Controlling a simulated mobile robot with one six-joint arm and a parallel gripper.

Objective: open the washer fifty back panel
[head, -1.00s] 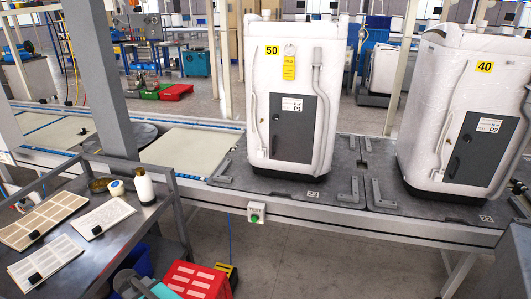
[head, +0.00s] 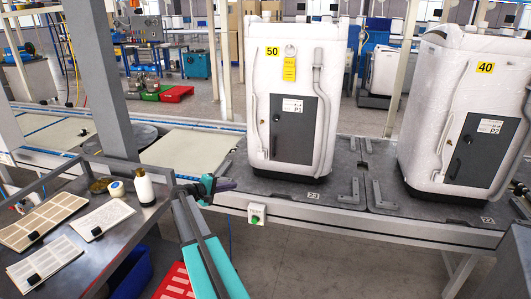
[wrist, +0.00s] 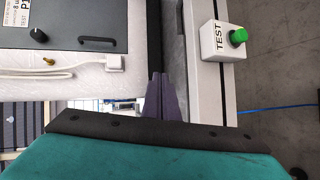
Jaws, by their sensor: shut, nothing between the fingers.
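The washer marked 50 (head: 268,95) is a white appliance standing on the conveyor line in the head view, with a yellow tag hanging near its top. Its dark grey back panel (head: 293,135), labelled P1, sits flush and looks closed. In the wrist view the panel (wrist: 60,28) shows sideways at the upper left, with a black knob and a black handle (wrist: 97,42). My gripper (head: 222,185) is shut and empty, left of the washer's base and apart from the panel. Its dark fingers also show in the wrist view (wrist: 158,95).
A box with a green TEST button (head: 256,214) is on the line's front rail, close to my gripper. The washer marked 40 (head: 460,120) stands to the right. A cart (head: 150,215) with papers and bottles is at left; a red crate (head: 176,283) sits below.

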